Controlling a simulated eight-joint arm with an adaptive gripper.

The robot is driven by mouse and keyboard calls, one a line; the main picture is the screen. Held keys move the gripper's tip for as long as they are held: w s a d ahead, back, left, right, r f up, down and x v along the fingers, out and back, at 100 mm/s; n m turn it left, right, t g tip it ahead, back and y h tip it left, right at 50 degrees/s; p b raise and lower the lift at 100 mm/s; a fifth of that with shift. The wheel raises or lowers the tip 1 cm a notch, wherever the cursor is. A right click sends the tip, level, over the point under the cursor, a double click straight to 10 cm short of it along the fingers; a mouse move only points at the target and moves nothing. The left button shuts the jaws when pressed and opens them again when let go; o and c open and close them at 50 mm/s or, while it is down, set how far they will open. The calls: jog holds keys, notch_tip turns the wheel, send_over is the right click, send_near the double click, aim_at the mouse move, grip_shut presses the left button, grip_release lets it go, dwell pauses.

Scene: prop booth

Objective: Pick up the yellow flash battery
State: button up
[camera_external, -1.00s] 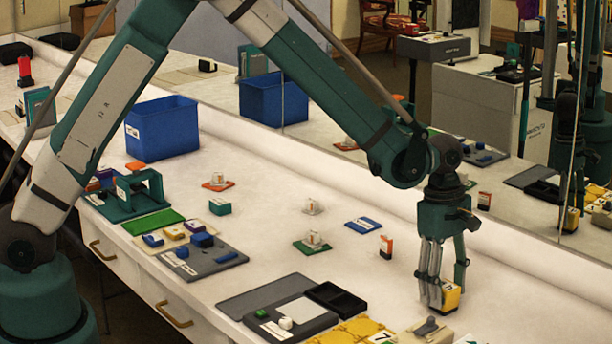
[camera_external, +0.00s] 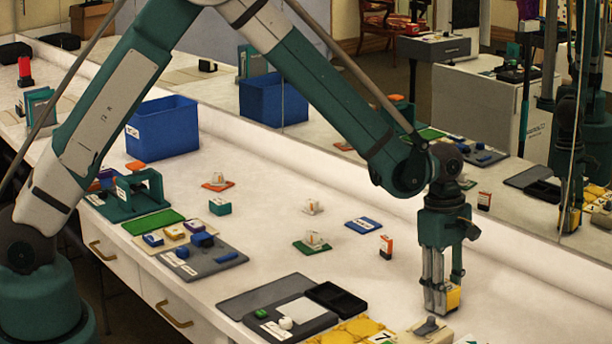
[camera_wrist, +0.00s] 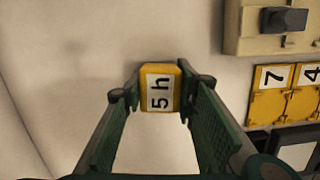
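The yellow flash battery (camera_external: 453,298) is a small upright yellow block with a dark top, at the right of the white counter. In the wrist view the battery (camera_wrist: 160,88) shows a white label reading "5 h". My gripper (camera_external: 442,300) points straight down over it, with its fingers on either side. In the wrist view the fingertips of my gripper (camera_wrist: 159,92) press against both sides of the battery, so it looks shut on it. The battery appears to rest on the counter still. The fingers partly hide it in the external view.
A beige block with a grey knob (camera_external: 427,330) and yellow numbered pads (camera_external: 358,330) lie close in front. A black tray (camera_external: 336,298) is to the left. An orange-and-white block (camera_external: 386,246) stands behind. A mirror runs along the back. Bare counter lies behind the battery.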

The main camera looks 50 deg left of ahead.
jog(key=shift+c, duration=1.3)
jog(key=shift+r, duration=0.15)
notch_tip(320, 180, up, 10)
jog(key=shift+f+p, duration=0.1)
jog(key=shift+p, duration=0.7)
